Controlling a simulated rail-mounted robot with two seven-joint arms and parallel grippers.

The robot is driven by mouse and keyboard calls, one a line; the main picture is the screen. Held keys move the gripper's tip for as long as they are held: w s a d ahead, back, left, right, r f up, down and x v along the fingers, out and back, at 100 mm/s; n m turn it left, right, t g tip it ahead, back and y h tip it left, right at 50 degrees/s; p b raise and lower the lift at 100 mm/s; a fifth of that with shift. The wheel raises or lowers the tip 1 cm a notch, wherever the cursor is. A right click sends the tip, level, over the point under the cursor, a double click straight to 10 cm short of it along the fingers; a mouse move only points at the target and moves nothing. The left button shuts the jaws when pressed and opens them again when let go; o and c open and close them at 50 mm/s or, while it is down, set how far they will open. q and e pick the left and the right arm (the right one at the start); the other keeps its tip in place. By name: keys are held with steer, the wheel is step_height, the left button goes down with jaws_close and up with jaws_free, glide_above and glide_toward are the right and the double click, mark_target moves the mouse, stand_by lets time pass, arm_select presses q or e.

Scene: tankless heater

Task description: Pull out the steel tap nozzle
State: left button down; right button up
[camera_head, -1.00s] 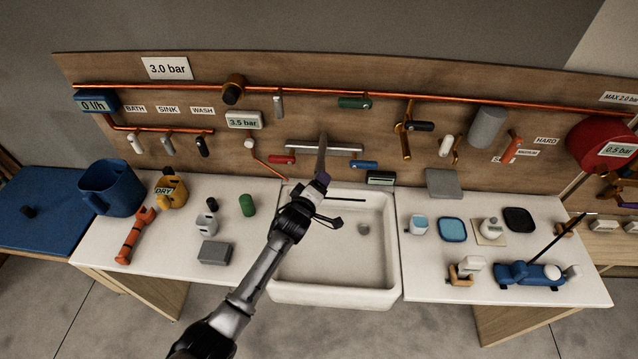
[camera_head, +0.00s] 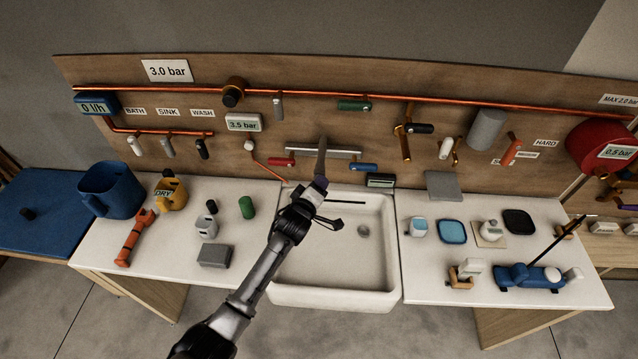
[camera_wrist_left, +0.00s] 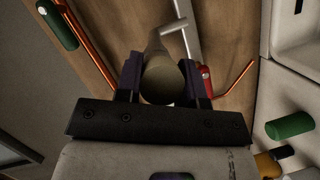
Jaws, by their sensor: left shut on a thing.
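The steel tap nozzle (camera_head: 321,160) sticks out from the grey mixer bar (camera_head: 340,153) on the board above the sink. In the left wrist view the nozzle's round end (camera_wrist_left: 162,80) sits between the two fingers. My left gripper (camera_head: 321,183) is shut on the nozzle's lower end, over the sink's back edge; it also shows in the left wrist view (camera_wrist_left: 162,88). The nozzle still meets the bar at its upper part. My right gripper is not in view.
The white sink (camera_head: 335,293) lies below the gripper. A red handle (camera_head: 281,161) and a blue handle (camera_head: 363,167) flank the nozzle. A dark box (camera_head: 380,181) stands behind the sink.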

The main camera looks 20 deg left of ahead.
arm_select(q)
steer(key=shift+s+d+f+p, duration=0.1)
steer(key=shift+s+f+p, duration=0.05)
steer(key=shift+s+p, duration=0.25)
steer(key=shift+s+d+f+p, duration=0.15)
steer(key=shift+s+p, duration=0.15)
steer(key=shift+s, duration=0.2)
stand_by(0.3)
steer(key=shift+s+a, duration=0.1)
steer(key=shift+s, duration=0.05)
steer(key=shift+s+d+r+p, duration=0.1)
steer(key=shift+s+d+p, duration=0.15)
steer(key=shift+s+p, duration=0.4)
steer(key=shift+s+d+r+p, duration=0.15)
steer(key=shift+s+p, duration=0.25)
steer(key=shift+s, duration=0.5)
steer(key=shift+s+d+f+p, duration=0.1)
steer(key=shift+s+d+p, duration=0.2)
steer(key=shift+s+p, duration=0.35)
